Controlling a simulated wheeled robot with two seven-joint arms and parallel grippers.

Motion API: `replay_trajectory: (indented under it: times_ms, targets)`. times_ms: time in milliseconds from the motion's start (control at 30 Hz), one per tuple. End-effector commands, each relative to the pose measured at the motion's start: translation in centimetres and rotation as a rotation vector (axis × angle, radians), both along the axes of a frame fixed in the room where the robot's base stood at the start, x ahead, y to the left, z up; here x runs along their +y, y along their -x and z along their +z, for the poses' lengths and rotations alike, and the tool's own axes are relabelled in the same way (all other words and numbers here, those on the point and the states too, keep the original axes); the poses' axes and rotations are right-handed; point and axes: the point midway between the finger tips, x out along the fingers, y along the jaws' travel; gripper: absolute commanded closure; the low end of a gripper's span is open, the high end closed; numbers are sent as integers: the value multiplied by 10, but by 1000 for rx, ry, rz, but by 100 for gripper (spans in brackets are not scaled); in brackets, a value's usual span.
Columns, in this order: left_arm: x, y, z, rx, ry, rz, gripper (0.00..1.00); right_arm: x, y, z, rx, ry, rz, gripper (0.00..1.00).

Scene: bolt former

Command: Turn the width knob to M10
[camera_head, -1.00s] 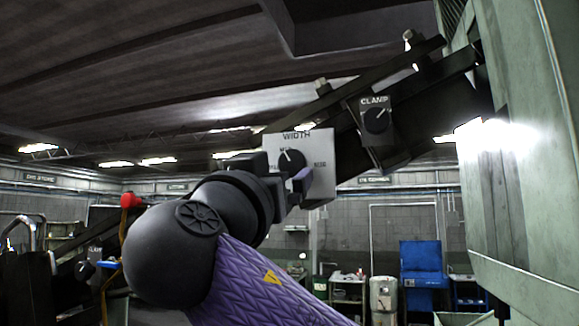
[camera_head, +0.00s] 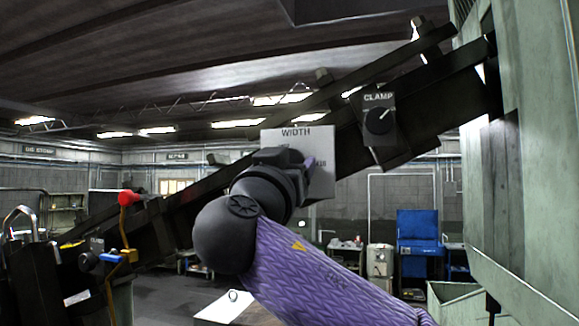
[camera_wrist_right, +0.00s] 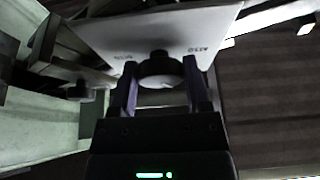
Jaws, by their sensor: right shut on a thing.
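The grey-white WIDTH panel (camera_head: 297,134) is fixed to the dark sloping rail, near the middle of the head view. In that view my right gripper (camera_head: 291,163) covers its knob and most of its dial marks. The right wrist view shows the round dark width knob (camera_wrist_right: 162,68) between the two fingers of my right gripper (camera_wrist_right: 161,82), which is shut on it. The panel (camera_wrist_right: 150,30) shows upside down there, and its small labels are too blurred to read surely. The knob's pointer is hidden now. My left gripper is not in view.
The CLAMP knob (camera_head: 378,121) sits on its own dark box to the right of the WIDTH panel. The pale green machine body (camera_head: 525,150) stands at the right. A red knob (camera_head: 128,197) and a blue handle (camera_head: 108,258) are at the lower left.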

Motion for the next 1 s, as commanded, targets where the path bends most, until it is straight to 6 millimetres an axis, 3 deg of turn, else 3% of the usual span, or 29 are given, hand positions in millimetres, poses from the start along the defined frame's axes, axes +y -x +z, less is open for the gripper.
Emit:
replay_trajectory:
  times_ms: [33, 67, 467, 700, 1000]
  targets:
    - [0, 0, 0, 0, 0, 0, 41, 0, 0, 0, 0, 0, 0, 91]
    - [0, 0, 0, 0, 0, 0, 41, 0, 0, 0, 0, 0, 0, 98]
    - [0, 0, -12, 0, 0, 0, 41, -1, 0, -3, 29, 85, 1, 98]
    - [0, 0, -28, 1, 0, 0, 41, -2, 1, -3, 87, 268, 2, 98]
    - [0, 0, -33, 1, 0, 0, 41, -3, 1, 1, 174, 540, 2, 98]
